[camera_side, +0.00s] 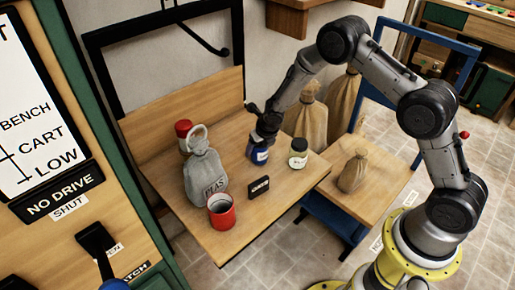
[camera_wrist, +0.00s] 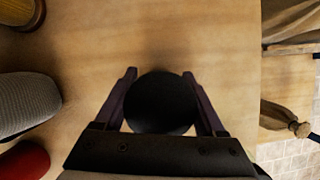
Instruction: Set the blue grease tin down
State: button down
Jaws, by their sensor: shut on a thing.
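The blue grease tin (camera_side: 260,156) is upright at the middle of the wooden bench top (camera_side: 235,235), with a pale label band low on its side. My gripper (camera_side: 264,141) comes down over it from above and is shut on it. In the wrist view the tin's round dark lid (camera_wrist: 160,103) sits between the two fingers of my gripper (camera_wrist: 160,78). The tin's base is at or very close to the bench top; I cannot tell whether it touches.
A grey lettered sack (camera_side: 205,178), a red open tin (camera_side: 221,211), a red-lidded jar (camera_side: 183,130) stand left of the tin. A small black sign (camera_side: 259,188) is in front, a dark-lidded pale jar (camera_side: 298,153) right. A burlap sack (camera_side: 353,172) sits on the right-hand surface.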

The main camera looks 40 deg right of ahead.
jog(key=shift+f, duration=0.2)
grip_release()
jog(key=shift+f, duration=0.1)
jog(key=v, duration=1.2)
jog(key=shift+r, duration=0.25)
jog(key=s+d+r+m, duration=0.1)
jog(key=s+r+m, duration=1.2)
jog(key=r+m, duration=0.35)
jog(key=s+r+m, duration=0.2)
jog(key=s+m, duration=0.6)
jog(key=s, duration=0.2)
jog(key=s+a+r+m+t, duration=0.1)
jog(key=s+r+m, duration=0.1)
jog(key=s+m, duration=0.7)
jog(key=shift+s+a+r+y, duration=0.25)
jog(key=shift+s+r+y, duration=0.1)
jog(key=shift+s+y, duration=0.05)
